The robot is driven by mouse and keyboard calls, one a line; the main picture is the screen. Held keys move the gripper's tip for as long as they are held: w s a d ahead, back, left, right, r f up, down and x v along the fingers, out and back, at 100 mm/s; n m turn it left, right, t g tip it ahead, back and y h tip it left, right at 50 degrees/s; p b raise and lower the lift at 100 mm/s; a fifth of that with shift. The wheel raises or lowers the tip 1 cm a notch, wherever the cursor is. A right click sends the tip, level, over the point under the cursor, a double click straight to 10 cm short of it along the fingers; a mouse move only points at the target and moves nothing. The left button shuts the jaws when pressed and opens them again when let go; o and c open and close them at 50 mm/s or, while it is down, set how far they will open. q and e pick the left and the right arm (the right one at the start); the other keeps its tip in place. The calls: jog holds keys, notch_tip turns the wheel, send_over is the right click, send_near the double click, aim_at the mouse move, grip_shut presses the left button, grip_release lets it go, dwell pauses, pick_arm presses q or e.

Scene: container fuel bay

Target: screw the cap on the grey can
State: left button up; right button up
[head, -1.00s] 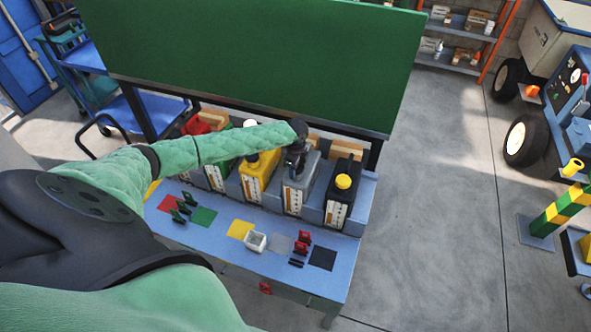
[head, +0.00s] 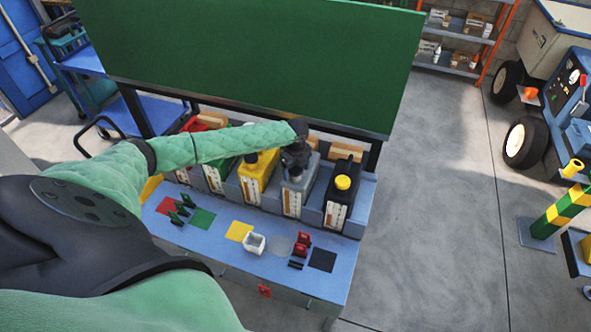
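The grey can (head: 297,194) stands upright in the row of cans at the back of the blue bench, between the yellow can and the black can. My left gripper (head: 296,165) points down onto the top of the grey can, at its neck. The gripper hides the can's mouth and any cap there. Its fingers are dark and small, so I cannot tell whether they are shut on something. My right gripper is not in view.
A yellow can (head: 257,180) and a black can (head: 340,203) with a yellow cap flank the grey can closely. A small white bin (head: 254,244) and red stands (head: 302,245) sit in front. A green board (head: 260,60) rises behind.

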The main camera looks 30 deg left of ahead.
pick_arm(q)
jog(key=shift+a+n+p, duration=0.1)
jog(key=shift+n+p, duration=0.3)
jog(key=shift+p, duration=0.1)
jog(key=n+p, duration=0.3)
jog(key=n, duration=0.1)
jog(key=shift+r, duration=0.15)
jog(key=shift+f+n, duration=0.3)
jog(key=shift+n, duration=0.4)
jog(key=n, duration=1.2)
jog(key=shift+n, duration=0.3)
jog(key=n, duration=1.3)
